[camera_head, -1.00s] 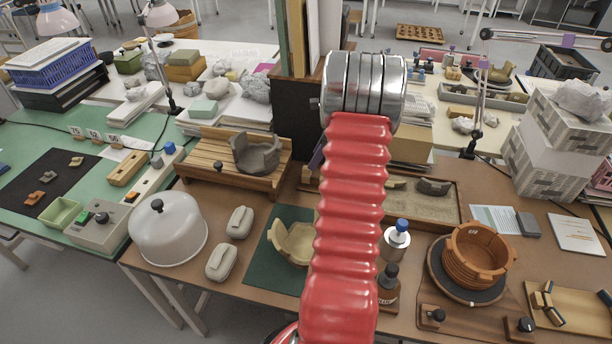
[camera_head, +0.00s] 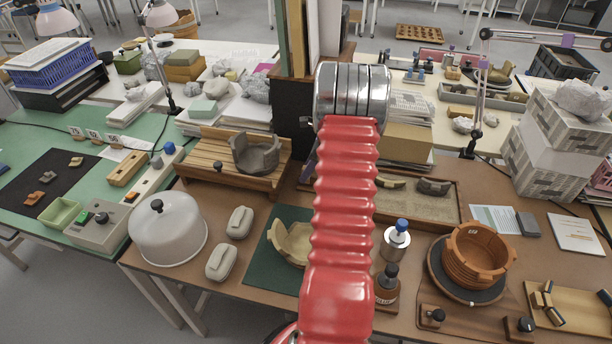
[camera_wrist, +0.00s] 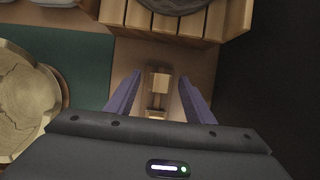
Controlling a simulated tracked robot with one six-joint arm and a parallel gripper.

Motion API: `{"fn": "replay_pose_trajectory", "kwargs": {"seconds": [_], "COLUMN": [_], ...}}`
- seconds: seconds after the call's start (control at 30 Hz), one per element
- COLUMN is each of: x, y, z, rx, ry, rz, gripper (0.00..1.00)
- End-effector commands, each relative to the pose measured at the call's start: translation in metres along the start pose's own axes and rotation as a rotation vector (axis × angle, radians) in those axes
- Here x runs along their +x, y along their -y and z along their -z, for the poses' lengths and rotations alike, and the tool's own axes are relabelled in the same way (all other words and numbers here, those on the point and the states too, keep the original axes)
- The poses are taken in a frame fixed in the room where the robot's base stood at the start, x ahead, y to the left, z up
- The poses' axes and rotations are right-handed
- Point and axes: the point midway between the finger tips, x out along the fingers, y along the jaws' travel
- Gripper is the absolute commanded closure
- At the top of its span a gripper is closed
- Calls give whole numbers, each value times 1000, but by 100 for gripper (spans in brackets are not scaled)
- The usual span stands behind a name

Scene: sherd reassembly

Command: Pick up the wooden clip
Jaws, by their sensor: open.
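A small wooden clip (camera_wrist: 158,83) lies on the brown table top in the wrist view, between the fingers of my gripper. It has a pale block at its far end and a narrower part nearer me. My gripper (camera_wrist: 160,78) is open, with one purple finger on each side of the clip. I see bare table between the clip and each finger. Whether the fingers are down at the clip's height I cannot tell. In the head view the clip is hidden behind my red-sleeved arm.
The slatted wooden rack (camera_wrist: 185,24) with a dark vessel stands just beyond the clip. The green mat (camera_wrist: 88,70) with a pale broken vessel (camera_wrist: 25,95) lies to the left. A dark area fills the right. In the head view, a sand tray (camera_head: 425,205) lies right of my arm.

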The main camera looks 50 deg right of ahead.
Motion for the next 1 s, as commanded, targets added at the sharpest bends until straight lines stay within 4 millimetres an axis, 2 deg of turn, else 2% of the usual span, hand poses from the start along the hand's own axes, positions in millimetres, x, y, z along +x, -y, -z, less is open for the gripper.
{"fn": "replay_pose_trajectory", "kwargs": {"seconds": [0.13,0.63,1.0], "x": [9,9,9], "y": [0,0,0], "z": [0,0,0], "rx": [0,0,0], "ry": [0,0,0], "rz": [1,1,1], "gripper": [52,52,77]}}
